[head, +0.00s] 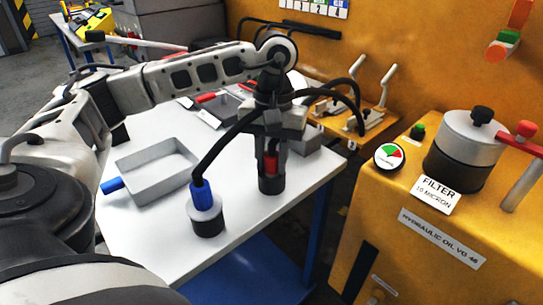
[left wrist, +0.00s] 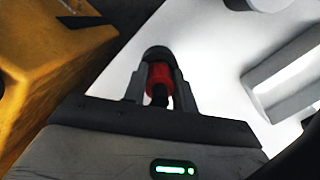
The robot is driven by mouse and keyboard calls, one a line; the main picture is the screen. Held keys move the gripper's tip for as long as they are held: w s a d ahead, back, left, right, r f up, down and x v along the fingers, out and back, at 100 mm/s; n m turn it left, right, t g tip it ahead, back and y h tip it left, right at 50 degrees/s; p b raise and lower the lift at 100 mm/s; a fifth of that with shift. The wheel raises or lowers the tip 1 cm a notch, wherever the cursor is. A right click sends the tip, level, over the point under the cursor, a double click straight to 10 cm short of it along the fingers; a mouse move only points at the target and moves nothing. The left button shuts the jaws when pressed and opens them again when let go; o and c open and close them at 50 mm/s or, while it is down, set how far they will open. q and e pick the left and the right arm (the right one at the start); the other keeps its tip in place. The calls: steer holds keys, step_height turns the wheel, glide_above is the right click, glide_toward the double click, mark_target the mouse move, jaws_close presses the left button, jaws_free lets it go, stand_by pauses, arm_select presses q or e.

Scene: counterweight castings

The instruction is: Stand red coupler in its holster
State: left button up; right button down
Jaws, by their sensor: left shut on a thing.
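The red coupler (head: 271,162) is between the fingers of my left gripper (head: 272,168), which is shut on it and points down. It also shows red between the fingertips in the left wrist view (left wrist: 160,78). A dark round holster (head: 271,186) stands on the table directly below the coupler; its rim shows just beyond the fingertips in the left wrist view (left wrist: 156,52). The coupler looks upright and in line with the holster; the fingers hide how far it sits inside. A black hose rises from the coupler. My right gripper is not in view.
A blue coupler (head: 201,193) stands in another holster (head: 207,220) to the front left, its hose arching close to my gripper. A grey tray (head: 150,172) with a blue handle lies left. The yellow hydraulic unit (head: 440,235) is right, beyond the table's edge.

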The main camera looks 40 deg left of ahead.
arm_select(q)
steer(key=shift+f, duration=0.3)
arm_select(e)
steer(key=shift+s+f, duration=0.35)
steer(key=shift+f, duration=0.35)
arm_select(q)
steer(key=o, duration=1.1)
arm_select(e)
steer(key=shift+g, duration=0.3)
arm_select(q)
steer(key=shift+o, duration=0.2)
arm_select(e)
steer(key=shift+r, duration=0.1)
arm_select(q)
steer(key=r, duration=0.6)
steer(key=w+r, duration=0.1)
steer(key=r, duration=0.2)
steer(key=shift+a+p, duration=0.25)
steer(key=shift+p, duration=0.05)
step_height(320, 180, up, 7)
steer(key=p, duration=0.4)
steer(key=shift+w+a, duration=0.2)
steer(key=shift+w, duration=0.15)
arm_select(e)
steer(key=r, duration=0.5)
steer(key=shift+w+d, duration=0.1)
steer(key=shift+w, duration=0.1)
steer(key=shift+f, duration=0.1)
